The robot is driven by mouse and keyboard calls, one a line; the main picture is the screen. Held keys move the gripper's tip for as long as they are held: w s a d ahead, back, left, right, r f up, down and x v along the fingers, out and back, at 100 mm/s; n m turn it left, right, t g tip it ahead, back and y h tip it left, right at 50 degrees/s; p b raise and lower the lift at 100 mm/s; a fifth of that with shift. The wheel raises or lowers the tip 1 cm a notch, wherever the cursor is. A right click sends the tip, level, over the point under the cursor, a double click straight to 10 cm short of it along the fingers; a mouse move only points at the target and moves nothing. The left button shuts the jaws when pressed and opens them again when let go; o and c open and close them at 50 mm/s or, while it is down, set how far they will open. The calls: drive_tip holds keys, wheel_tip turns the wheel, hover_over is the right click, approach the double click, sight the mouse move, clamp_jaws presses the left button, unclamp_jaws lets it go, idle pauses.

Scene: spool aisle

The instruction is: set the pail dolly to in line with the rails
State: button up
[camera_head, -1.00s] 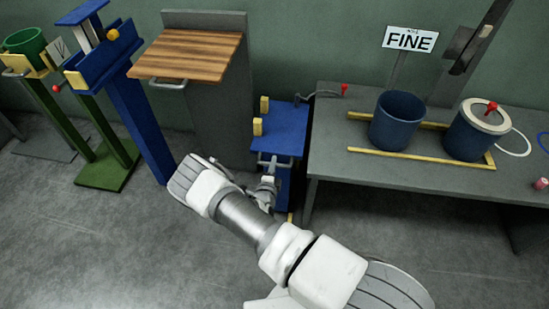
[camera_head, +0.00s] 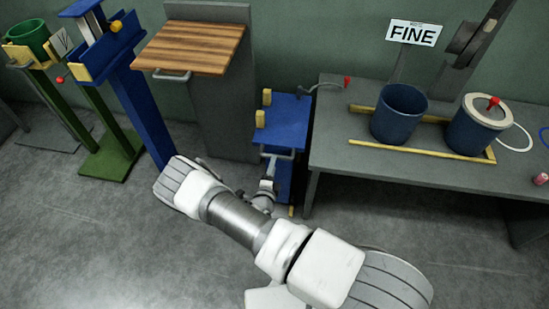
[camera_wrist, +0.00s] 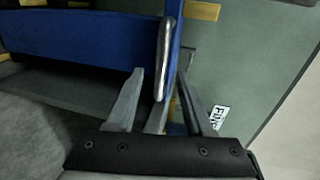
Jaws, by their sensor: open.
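The pail dolly seems to be the low blue cart (camera_head: 283,122) between the wood-topped stand and the grey bench. It has yellow blocks on its left side and a metal handle (camera_head: 279,156) at its front. In the wrist view, the blue cart (camera_wrist: 85,38) fills the upper left and its handle (camera_wrist: 163,60) runs up between my fingers. My gripper (camera_head: 268,187) is at the handle, its fingers (camera_wrist: 161,80) open around the bar. Contact cannot be told. Two yellow rails (camera_head: 420,151) lie on the bench, with a blue pail (camera_head: 399,115) and a lidded pail (camera_head: 477,125) at them.
The grey bench (camera_head: 340,160) stands close to the cart's right side. The wood-topped stand (camera_head: 187,47) is close on the left, with a blue stand (camera_head: 138,110) and a green stand (camera_head: 110,155) further left. The floor in front is clear.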

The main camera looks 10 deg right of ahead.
drive_tip(key=p+v, duration=0.1)
drive_tip(key=v, duration=1.1)
drive_tip(key=shift+p, duration=0.3)
